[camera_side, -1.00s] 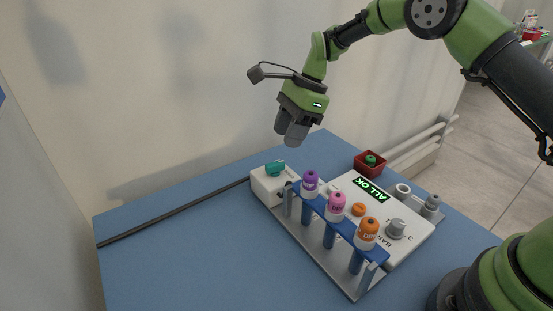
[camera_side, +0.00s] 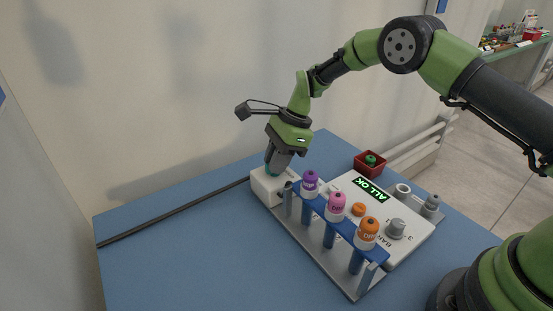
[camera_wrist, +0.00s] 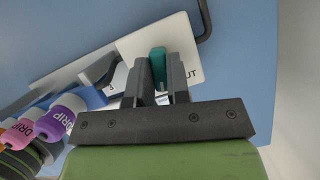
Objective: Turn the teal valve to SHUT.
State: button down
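The teal valve handle (camera_wrist: 158,64) stands on a white block (camera_side: 266,187) at the left end of the panel. In the wrist view it shows between my two fingers, close to both. My gripper (camera_wrist: 160,80) points down over the block, and in the side view (camera_side: 276,168) its fingers hide most of the handle. I cannot tell whether the fingers press on it. Printed letters "UT" (camera_wrist: 194,73) show beside the right finger; the rest of the label is hidden.
A blue rack with purple (camera_side: 310,184), pink (camera_side: 337,204) and orange (camera_side: 367,233) capped vials stands close in front of the panel. The display (camera_side: 370,190) reads "ALL OK". A red box (camera_side: 369,165) sits behind. A dark hose (camera_side: 175,212) runs left across open blue tabletop.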

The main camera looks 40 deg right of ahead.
dwell(0.3)
jog(key=shift+w+n+g, duration=0.1)
jog(key=shift+n+g, duration=0.55)
jog(key=shift+n, duration=0.95)
jog(key=shift+w+n+g, duration=0.1)
jog(key=shift+n+g, duration=0.55)
jog(key=shift+n, duration=0.95)
jog(key=shift+s+n, duration=0.1)
jog(key=shift+n, duration=0.3)
jog(key=c, duration=1.1)
grip_release()
jog(key=shift+m, duration=0.5)
